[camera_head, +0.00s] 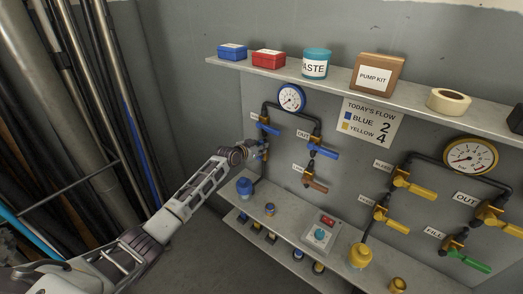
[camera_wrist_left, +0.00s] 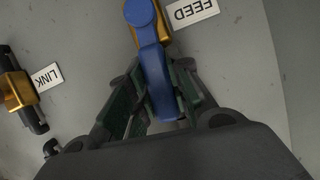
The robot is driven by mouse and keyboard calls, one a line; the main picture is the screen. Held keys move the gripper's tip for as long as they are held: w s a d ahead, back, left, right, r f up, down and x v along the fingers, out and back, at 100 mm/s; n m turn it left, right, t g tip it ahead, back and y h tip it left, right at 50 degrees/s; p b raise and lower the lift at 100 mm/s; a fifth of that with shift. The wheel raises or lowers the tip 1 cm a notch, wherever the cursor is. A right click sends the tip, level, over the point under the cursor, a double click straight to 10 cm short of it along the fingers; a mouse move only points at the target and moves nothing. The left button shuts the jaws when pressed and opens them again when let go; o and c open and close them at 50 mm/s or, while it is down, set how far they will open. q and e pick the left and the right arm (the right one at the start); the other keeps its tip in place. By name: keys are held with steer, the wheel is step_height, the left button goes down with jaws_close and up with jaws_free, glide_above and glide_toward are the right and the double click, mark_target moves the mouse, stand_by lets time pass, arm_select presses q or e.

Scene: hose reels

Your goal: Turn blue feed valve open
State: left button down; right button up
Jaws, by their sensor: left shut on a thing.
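The blue feed valve shows in the left wrist view as a blue lever handle (camera_wrist_left: 146,37) on a brass body, beside a FEED label (camera_wrist_left: 191,11). My left gripper (camera_wrist_left: 158,82) is shut on this handle, with a dark green finger on each side of it. In the head view my left gripper (camera_head: 256,151) reaches in from the left to the blue side of the pipe panel. My right gripper is in neither view.
A blue-handled valve (camera_head: 268,129) sits just above my left gripper, and another blue handle (camera_head: 325,152) is to the right. The LINK valve (camera_wrist_left: 16,91) stands close by. A shelf (camera_head: 330,83) runs above; a lower ledge (camera_head: 290,222) holds several fittings. Long pipes (camera_head: 75,90) stand at left.

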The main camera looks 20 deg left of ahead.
arm_select(q)
steer(key=shift+w+a+f+n+b, duration=0.1)
steer(key=shift+a+n+b, duration=0.3)
steer(key=shift+b, duration=0.2)
steer(key=c, duration=1.3)
jaws_free()
steer(key=shift+v, duration=5.95)
steer(key=shift+w+a, duration=0.1)
steer(key=shift+a, duration=0.1)
